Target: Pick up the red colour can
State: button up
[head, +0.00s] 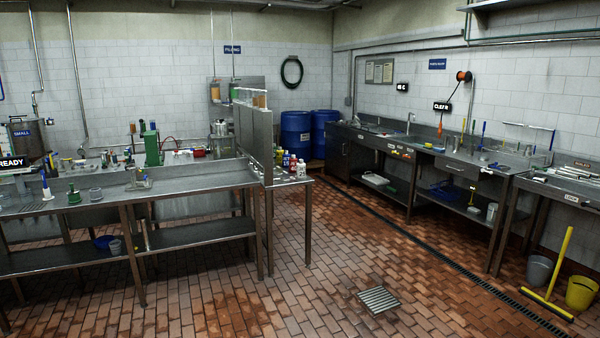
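In the head view, a group of small cans or bottles stands on a metal side table (308,179) just right of an upright steel panel. The panel hides the left part of this table. My gripper is not in view.
A long steel bench (190,180) with tools and pots fills the left. The upright panel (254,140) stands at its right end. Blue drums (295,135) stand behind. A wall counter (440,150) runs along the right. The brick floor (330,250) between is clear around a drain grate (379,300).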

aim_at(292, 160)
jog(key=z, duration=0.5)
jog(key=i, duration=4)
